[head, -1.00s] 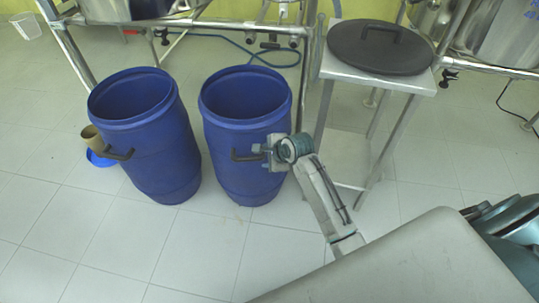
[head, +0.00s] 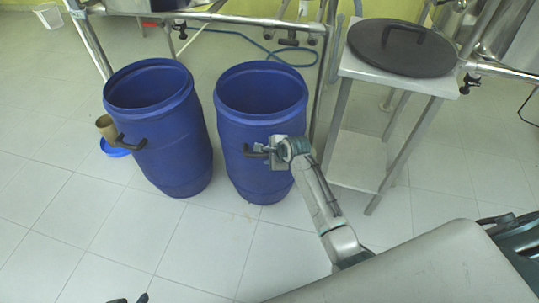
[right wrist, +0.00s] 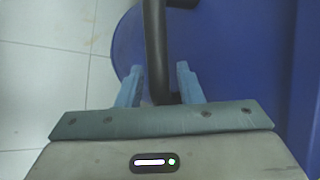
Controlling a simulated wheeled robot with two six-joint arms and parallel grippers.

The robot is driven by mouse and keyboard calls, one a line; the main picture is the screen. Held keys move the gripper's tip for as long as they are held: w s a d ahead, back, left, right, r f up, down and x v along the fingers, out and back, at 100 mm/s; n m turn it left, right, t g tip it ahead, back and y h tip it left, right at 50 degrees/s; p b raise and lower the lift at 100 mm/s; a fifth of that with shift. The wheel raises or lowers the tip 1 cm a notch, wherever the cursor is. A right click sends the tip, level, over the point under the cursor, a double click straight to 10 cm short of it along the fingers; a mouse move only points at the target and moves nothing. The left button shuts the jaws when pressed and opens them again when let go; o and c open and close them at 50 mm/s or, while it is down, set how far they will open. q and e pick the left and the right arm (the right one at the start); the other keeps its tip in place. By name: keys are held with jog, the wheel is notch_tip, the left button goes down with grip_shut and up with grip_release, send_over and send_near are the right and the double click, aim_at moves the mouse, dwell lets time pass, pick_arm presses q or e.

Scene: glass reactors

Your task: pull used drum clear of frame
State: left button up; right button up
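Two open blue drums stand upright side by side on the floor, a left drum (head: 165,140) and a right drum (head: 245,115). I cannot tell by looks which is the used one. My right gripper (head: 268,152) is at the right drum's black handle (head: 254,153). In the right wrist view, the two fingers (right wrist: 160,85) stand on either side of the handle (right wrist: 157,45), with narrow gaps showing, so it looks open around it. Dark tips at the bottom edge, probably my left gripper (head: 128,299), barely show; their state is unclear.
A steel side table (head: 375,70) with a black lid (head: 402,48) stands right of the drums. The metal frame (head: 225,18) runs close behind them. A brown cup (head: 106,127) and blue lid (head: 115,148) are left of the left drum. The tiled floor in front is clear.

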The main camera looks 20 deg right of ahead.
grip_shut()
jog(key=shift+f, duration=0.1)
dwell(1.1)
